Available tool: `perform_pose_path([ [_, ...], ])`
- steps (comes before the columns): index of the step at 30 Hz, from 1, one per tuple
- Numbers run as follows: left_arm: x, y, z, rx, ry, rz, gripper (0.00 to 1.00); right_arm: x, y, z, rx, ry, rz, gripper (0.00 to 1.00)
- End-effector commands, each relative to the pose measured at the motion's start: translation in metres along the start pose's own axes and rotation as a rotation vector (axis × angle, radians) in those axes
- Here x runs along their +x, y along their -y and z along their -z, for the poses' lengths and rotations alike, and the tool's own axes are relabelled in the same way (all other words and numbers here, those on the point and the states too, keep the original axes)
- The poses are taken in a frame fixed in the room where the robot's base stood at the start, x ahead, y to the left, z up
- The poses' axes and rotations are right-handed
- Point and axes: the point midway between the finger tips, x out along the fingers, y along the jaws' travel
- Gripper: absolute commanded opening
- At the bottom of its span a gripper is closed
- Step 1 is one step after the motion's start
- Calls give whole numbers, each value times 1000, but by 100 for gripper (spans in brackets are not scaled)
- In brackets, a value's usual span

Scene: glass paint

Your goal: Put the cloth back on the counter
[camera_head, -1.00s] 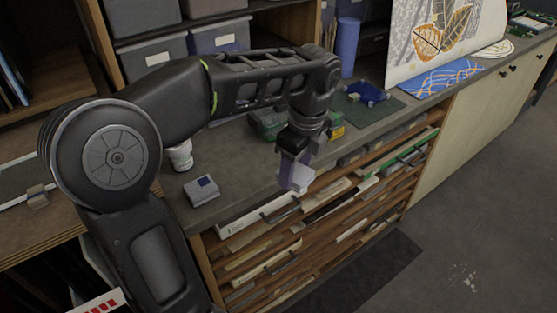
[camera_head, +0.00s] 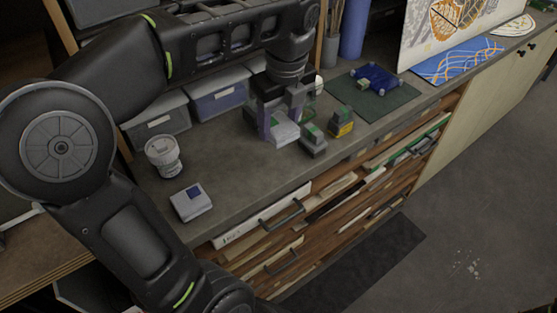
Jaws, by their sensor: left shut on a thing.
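My left gripper (camera_head: 270,122) points down over the counter (camera_head: 232,163), its purple-tinted fingers shut on a small pale, folded cloth (camera_head: 285,130). The cloth is low over the counter top or touching it; I cannot tell which. The fingers partly hide it. My right gripper is not in view.
Small green-grey block-like items (camera_head: 313,140) and a yellow-and-black one (camera_head: 341,121) stand just right of the cloth. A white tub (camera_head: 163,156) and a pale square item with a blue patch (camera_head: 191,202) are at left. Grey bins (camera_head: 219,93) line the back. Open drawers are below the front edge.

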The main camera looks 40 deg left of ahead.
Motion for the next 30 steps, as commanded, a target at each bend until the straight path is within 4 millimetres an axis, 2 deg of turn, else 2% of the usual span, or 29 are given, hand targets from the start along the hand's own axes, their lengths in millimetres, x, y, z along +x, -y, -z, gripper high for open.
perform_pose_path([
  [8,36,0,5,1,0,-1,16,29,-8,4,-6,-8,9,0],
  [12,55,0,7,-1,-1,-3,16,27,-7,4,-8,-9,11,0],
  [15,62,0,7,-1,-1,-1,16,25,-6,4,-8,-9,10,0],
  [25,65,0,8,-1,-1,-2,16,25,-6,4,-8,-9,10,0],
  [30,86,0,11,0,-1,-4,16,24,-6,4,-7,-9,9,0],
])
